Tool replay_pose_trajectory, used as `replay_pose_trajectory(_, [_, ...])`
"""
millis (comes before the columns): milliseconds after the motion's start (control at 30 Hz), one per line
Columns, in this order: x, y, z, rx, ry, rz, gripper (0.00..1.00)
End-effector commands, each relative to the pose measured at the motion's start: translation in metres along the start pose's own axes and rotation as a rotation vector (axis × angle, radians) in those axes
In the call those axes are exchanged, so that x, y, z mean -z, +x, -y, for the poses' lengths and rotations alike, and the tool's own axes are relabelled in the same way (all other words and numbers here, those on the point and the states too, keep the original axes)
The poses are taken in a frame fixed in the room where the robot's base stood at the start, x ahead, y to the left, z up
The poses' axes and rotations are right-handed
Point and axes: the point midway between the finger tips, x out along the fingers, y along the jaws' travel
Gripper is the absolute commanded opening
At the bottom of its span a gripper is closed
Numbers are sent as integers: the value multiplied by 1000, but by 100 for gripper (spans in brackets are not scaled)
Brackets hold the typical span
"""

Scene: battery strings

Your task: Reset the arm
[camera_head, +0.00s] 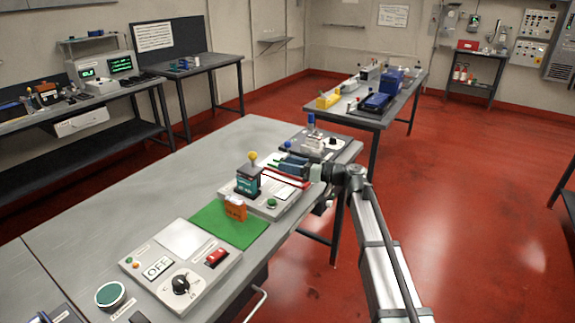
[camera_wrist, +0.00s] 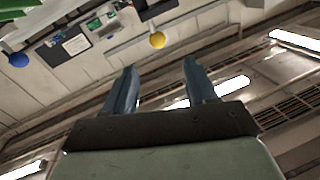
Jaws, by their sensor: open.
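My gripper (camera_head: 278,164) reaches in from the right over the workbench, just right of a dark battery block with a yellow ball on top (camera_head: 251,176). In the wrist view my gripper (camera_wrist: 157,62) has its two fingers apart with nothing between them. The wrist camera faces the wall and ceiling. A yellow ball (camera_wrist: 157,40) and a blue ball (camera_wrist: 18,60) show beyond the fingers there. My arm stretches from the lower right of the head view to the bench.
An orange block (camera_head: 235,209) stands on a green mat (camera_head: 213,222). A blue-topped post (camera_head: 311,122) stands behind my gripper. The left bench top (camera_head: 130,195) is clear.

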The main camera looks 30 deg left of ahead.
Motion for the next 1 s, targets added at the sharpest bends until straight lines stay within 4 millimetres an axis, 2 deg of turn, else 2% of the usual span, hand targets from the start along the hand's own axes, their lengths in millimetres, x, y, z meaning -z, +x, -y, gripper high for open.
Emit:
replay_pose_trajectory(367, [0,0,0,0,0,1,56])
replay_pose_trajectory(467, [-7,-6,-1,-10,11,16,56])
replay_pose_trajectory(533, [-20,-18,-3,-29,35,45,56])
replay_pose_trajectory(667, [-63,-58,-10,-101,120,144,56])
replay_pose_trajectory(833, [-132,-128,-16,-236,273,301,56])
replay_pose_trajectory(1000, [-201,-204,-12,-393,441,447,56])
